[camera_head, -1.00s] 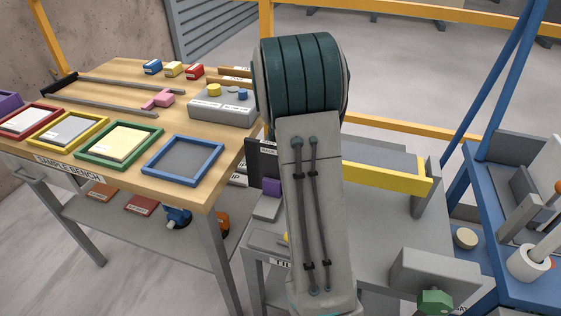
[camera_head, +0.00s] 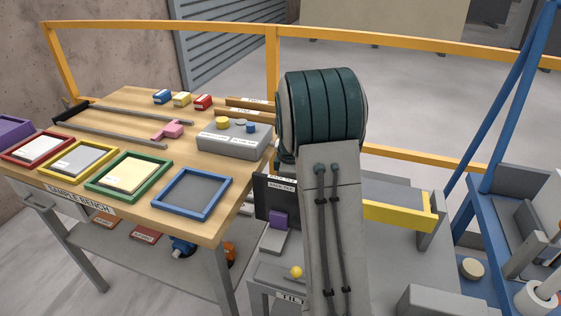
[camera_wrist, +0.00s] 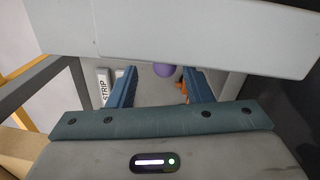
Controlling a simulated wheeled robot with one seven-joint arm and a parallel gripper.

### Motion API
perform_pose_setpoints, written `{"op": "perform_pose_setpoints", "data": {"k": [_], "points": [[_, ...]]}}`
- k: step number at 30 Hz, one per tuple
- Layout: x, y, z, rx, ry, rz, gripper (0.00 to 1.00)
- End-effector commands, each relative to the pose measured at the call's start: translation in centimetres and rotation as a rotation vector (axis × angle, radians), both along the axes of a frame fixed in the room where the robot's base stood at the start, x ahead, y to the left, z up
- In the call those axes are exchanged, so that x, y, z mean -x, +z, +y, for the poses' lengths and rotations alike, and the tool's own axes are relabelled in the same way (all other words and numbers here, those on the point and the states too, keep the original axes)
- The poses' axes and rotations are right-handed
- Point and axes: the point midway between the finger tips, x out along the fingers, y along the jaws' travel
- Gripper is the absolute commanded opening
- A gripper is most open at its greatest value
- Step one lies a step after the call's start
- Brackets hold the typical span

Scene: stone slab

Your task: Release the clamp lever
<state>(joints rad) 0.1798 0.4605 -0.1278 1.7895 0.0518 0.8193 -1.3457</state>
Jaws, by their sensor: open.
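My gripper (camera_wrist: 160,88) shows in the wrist view as two blue fingers, open, with a gap between them. A purple ball-shaped knob (camera_wrist: 164,70) shows beyond the fingertips, between them, its upper part cut off by a pale grey block. I cannot tell whether it is the clamp lever's end or how far off it is. An orange piece (camera_wrist: 181,87) shows beside the right finger. In the head view my arm hides my gripper and part of the grey fixture table. No clamp lever can be clearly made out there.
A pale grey block (camera_wrist: 180,38) spans the wrist view just above the fingers. A "STRIP" label (camera_wrist: 103,88) lies left of them. In the head view, the wooden sample bench (camera_head: 130,110) stands left, a yellow bar (camera_head: 398,216) and blue frame (camera_head: 485,235) right. A yellow knob (camera_head: 296,271) is beside my arm.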

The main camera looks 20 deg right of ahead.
Motion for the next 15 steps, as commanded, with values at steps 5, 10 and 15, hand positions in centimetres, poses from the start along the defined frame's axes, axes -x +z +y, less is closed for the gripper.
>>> {"op": "perform_pose_setpoints", "data": {"k": [5,10,15], "points": [[0.2,3.5,-0.2,0.002,-0.005,-0.004,0.46],[0.5,6.8,-0.1,0.002,-0.007,-0.003,0.46],[0.7,10.2,0.0,0.002,-0.007,-0.004,0.46]]}}
